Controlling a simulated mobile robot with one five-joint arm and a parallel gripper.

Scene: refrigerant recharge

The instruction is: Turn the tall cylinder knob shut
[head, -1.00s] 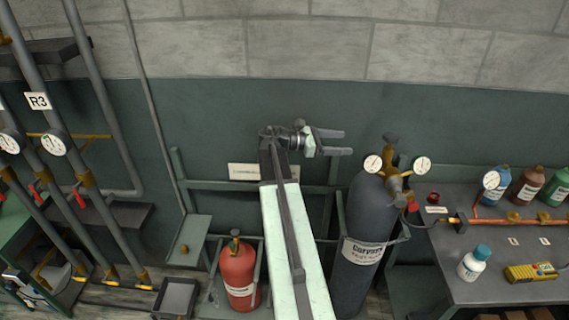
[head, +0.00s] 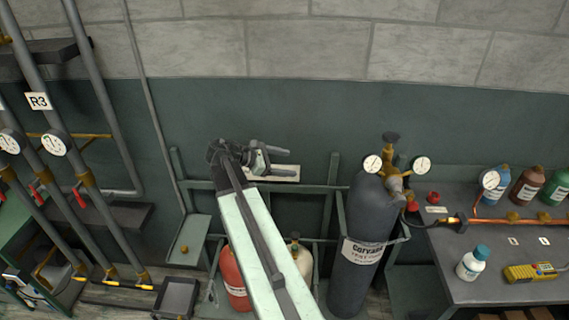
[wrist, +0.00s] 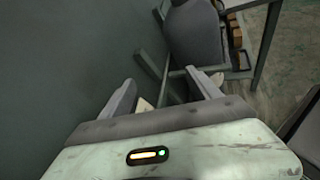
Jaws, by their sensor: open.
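The tall dark grey cylinder (head: 362,225) stands upright in the rack, right of centre in the head view.
A red cylinder (head: 234,277) and a cream one (head: 302,262) stand low behind my arm. A rack rail (head: 320,188) runs beside the tall cylinder. A bench (head: 470,285) with bottles is at right. Pipes with red valves (head: 80,200) are at left.

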